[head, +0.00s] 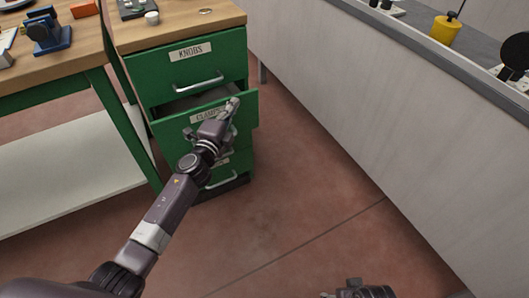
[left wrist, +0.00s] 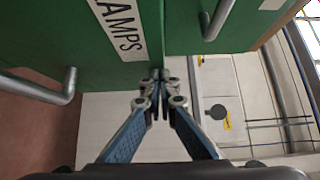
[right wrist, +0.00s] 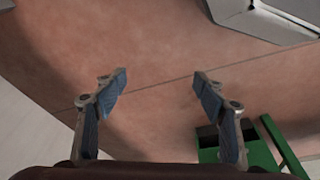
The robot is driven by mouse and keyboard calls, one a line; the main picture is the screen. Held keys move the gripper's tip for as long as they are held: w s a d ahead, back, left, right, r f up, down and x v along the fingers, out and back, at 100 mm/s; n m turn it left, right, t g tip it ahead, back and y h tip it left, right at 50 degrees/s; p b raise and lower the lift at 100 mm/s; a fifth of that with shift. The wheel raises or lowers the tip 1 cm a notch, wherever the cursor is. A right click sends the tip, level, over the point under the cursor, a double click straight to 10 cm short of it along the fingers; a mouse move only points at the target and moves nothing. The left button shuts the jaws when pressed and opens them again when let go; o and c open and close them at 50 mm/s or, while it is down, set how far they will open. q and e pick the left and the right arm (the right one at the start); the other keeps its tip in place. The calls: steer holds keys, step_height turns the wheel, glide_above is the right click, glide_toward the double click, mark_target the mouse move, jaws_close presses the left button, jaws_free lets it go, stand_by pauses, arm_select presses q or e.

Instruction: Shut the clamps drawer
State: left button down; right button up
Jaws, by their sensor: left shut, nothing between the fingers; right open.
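The clamps drawer (head: 246,110) is the green middle drawer of the cabinet and stands partly open, pulled out below the knobs drawer. A dark gap shows above its front. My left gripper (head: 232,103) is shut and empty, at the right part of the drawer front near its top edge. In the left wrist view the fingertips (left wrist: 160,75) are close to the drawer front, beside the label (left wrist: 120,28); I cannot tell whether they touch it. The drawer's handle is mostly hidden behind my arm in the head view. My right gripper (right wrist: 160,85) is open and empty above the floor.
The knobs drawer (head: 150,75) above is shut. A wooden worktop (head: 185,18) lies over the cabinet, with a bench (head: 60,55) at left. A long grey-white counter (head: 360,110) runs along the right. The reddish floor (head: 300,220) between is clear.

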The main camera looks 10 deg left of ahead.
mark_target(229, 98)
arm_select(q)
steer(key=shift+w+a, duration=0.45)
steer(key=shift+w, duration=0.2)
steer(key=shift+w+a, duration=0.4)
steer(key=shift+w, duration=0.2)
arm_select(e)
steer(key=shift+w+r, duration=0.15)
steer(key=shift+r, duration=0.95)
arm_select(q)
steer(key=shift+s+f, duration=0.1)
